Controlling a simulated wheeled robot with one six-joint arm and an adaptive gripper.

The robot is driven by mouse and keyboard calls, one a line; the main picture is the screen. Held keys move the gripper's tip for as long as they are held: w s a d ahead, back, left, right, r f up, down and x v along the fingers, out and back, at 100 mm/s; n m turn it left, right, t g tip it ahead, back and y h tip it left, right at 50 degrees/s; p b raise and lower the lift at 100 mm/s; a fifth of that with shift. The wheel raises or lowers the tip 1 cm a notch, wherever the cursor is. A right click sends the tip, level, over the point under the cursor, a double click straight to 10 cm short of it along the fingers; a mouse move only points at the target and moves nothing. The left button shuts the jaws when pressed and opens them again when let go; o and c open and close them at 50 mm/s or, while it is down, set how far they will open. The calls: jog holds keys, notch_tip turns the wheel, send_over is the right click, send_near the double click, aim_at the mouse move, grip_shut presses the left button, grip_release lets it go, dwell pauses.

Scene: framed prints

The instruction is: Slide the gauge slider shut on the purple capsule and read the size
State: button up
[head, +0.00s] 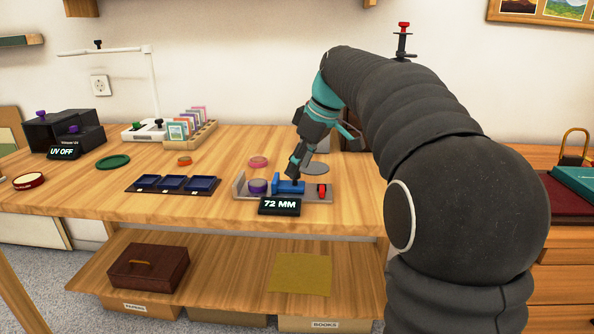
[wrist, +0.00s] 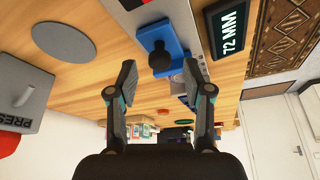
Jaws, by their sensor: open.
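The gauge (head: 325,198) is a grey tray on the bench with an upright end wall at its left. The purple capsule (head: 257,186) sits in it near that wall. The blue slider (head: 283,185) is just right of the capsule, with a narrow gap seeming to show between them. Its black knob (wrist: 160,57) stands up from the blue slider in the wrist view. The gauge's readout (head: 279,205) says 72 MM. My gripper (head: 293,171) is right above the slider. In the wrist view my gripper (wrist: 160,74) is open, fingers apart on either side of the knob.
A red part (head: 322,191) is at the gauge's right end. A tray with blue compartments (head: 172,185) is to the left. Bare bench shows between that tray and the gauge.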

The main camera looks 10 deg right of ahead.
jog(key=shift+x, duration=0.8)
jog(key=shift+c, duration=0.2)
jog(key=c, duration=0.8)
